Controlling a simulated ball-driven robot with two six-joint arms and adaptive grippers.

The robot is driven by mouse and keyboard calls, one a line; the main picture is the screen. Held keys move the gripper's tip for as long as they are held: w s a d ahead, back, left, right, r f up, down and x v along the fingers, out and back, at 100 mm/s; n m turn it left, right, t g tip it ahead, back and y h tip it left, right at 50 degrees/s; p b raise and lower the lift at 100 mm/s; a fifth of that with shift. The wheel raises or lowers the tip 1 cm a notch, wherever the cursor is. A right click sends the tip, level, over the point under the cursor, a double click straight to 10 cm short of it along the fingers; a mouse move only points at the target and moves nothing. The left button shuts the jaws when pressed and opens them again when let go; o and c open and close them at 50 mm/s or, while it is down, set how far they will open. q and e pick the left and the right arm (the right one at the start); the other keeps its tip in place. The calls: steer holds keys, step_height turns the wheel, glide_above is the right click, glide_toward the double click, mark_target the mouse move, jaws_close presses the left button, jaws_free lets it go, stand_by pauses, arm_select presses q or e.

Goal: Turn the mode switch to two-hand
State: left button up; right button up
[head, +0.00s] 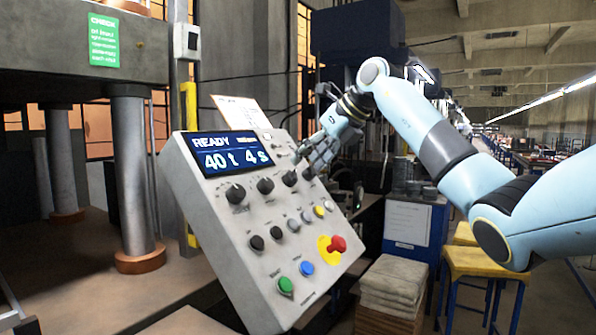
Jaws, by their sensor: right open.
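A sloped light-grey control panel (225,235) fills the middle of the head view. Its blue screen (231,154) reads READY, 40 t and 4 s. Black rotary knobs run along its upper row: a left knob (236,194), a second knob (265,185) and a third knob (290,178). The labels are too small to read, so I cannot tell which one is the mode switch. My right gripper (305,164) is open at the right end of this row, its fingers close to the panel. It partly hides that end; contact cannot be told. My left gripper is out of view.
Lower on the panel are small knobs (276,232), a red mushroom button (337,243), a green button (285,285) and a blue button (306,268). A press column (132,170) stands left. Stacked sacks (393,281) and a yellow stool (484,262) stand right.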

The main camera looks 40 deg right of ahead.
steer(key=v, duration=0.6)
steer(key=shift+s+r, duration=0.1)
